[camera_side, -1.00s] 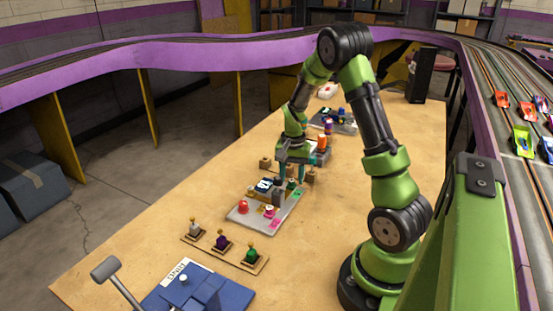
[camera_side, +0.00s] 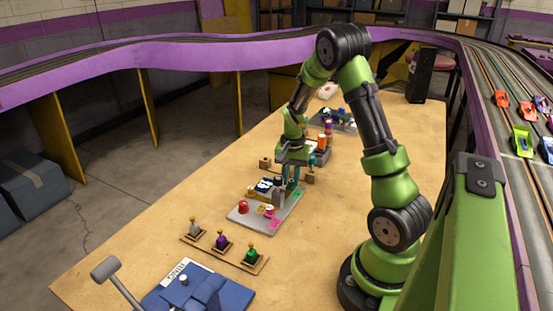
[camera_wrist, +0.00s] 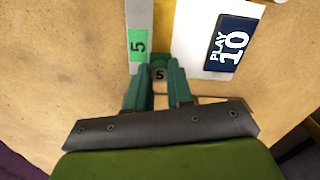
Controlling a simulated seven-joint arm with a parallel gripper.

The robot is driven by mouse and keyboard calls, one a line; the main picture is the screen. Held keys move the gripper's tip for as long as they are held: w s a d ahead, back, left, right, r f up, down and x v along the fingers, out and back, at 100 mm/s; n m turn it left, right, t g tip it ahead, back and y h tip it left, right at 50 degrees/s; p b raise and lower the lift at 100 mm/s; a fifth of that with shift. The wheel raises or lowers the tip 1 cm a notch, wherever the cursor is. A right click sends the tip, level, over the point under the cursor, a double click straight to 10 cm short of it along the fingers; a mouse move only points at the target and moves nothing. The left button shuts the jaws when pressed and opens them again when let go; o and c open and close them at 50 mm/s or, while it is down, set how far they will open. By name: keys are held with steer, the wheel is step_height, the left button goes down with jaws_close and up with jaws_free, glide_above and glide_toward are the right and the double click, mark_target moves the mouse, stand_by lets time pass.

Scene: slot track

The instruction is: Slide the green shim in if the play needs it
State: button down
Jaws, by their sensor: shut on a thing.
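My gripper (camera_wrist: 164,84) is shut on the green shim (camera_wrist: 160,60), a small green piece with a grey tab marked 5 between the fingertips. In the side view my gripper (camera_side: 290,178) is low at the back right of a grey tray (camera_side: 285,222), and its fingers largely hide the shim. A green patch marked 5 (camera_wrist: 138,45) lies on a grey strip just left of the shim in the wrist view. A dark display (camera_wrist: 232,43) reads PLAY 10. I cannot tell whether the shim is lifted clear of the surface.
A red dome (camera_side: 243,208) and pink pieces (camera_side: 269,212) are on the grey tray. A board with white, purple and green knobbed pieces (camera_side: 221,243) lies in front. A blue unit with a lever (camera_side: 200,290) stands nearest. The table's left side is clear.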

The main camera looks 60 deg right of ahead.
steer(key=shift+a, duration=2.2)
steer(key=c, duration=1)
jaws_free()
steer(key=shift+d+r, duration=0.1)
steer(key=shift+r, duration=0.45)
step_height(320, 180, up, 16)
steer(key=shift+f, duration=0.1)
